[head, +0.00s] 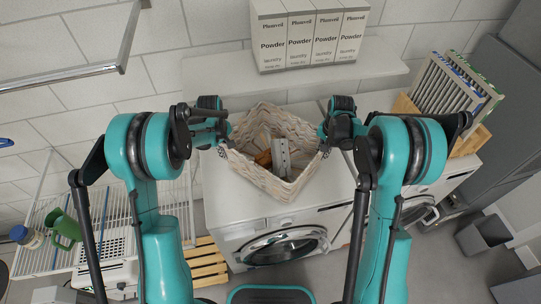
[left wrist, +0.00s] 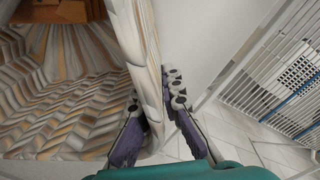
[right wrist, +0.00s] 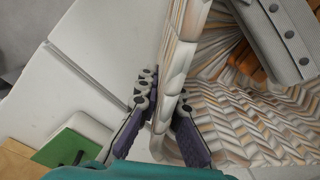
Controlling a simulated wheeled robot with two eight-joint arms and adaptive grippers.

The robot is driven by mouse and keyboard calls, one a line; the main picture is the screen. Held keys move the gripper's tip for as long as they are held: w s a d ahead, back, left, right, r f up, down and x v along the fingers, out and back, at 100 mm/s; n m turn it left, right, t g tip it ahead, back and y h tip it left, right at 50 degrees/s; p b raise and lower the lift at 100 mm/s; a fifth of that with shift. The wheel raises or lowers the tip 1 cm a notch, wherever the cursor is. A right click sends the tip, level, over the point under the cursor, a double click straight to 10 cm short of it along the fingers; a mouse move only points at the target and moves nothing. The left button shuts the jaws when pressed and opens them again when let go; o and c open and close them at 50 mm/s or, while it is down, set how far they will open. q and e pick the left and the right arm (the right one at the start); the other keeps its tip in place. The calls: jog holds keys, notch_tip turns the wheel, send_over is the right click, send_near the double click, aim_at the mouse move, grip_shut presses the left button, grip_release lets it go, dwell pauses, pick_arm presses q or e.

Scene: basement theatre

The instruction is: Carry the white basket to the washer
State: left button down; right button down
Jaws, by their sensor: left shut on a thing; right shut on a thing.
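The white woven basket (head: 262,180) is between my two grippers, over the white top of the front-loading machine (head: 232,205) at the centre. I cannot tell whether its base touches that top. Inside lie a grey-white item (head: 281,158) and something orange-brown. My left gripper (head: 228,143) is shut on the basket's left rim; the wall (left wrist: 148,65) runs between its fingers in the left wrist view. My right gripper (head: 324,142) is shut on the right rim, which also shows in the right wrist view (right wrist: 183,70). Which machine is the washer is unclear.
Several powder boxes (head: 308,38) stand on a shelf (head: 225,72) behind the basket. A second machine (head: 425,207) is at the right, with a wooden crate (head: 474,138) of panels. A wire rack (head: 180,205) with a green mug (head: 65,229) is at the left.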

pick_arm(q)
jog(key=shift+a+f, duration=0.25)
jog(key=shift+f, duration=0.2)
pick_arm(e)
jog(key=shift+d+f, duration=0.2)
jog(key=shift+f, duration=0.25)
pick_arm(q)
jog(key=c, duration=2.1)
grip_release()
jog(key=shift+f+b, duration=0.2)
jog(key=shift+b, duration=0.25)
pick_arm(e)
jog(key=c, duration=2.1)
grip_release()
jog(key=shift+f, duration=0.15)
pick_arm(q)
jog(key=o, duration=0.4)
jog(key=shift+r, duration=0.15)
pick_arm(e)
jog(key=o, duration=0.4)
pick_arm(q)
jog(key=shift+d, duration=0.1)
pick_arm(e)
jog(key=shift+a+r, duration=0.1)
jog(key=shift+r, duration=0.1)
pick_arm(q)
jog(key=shift+r, duration=0.15)
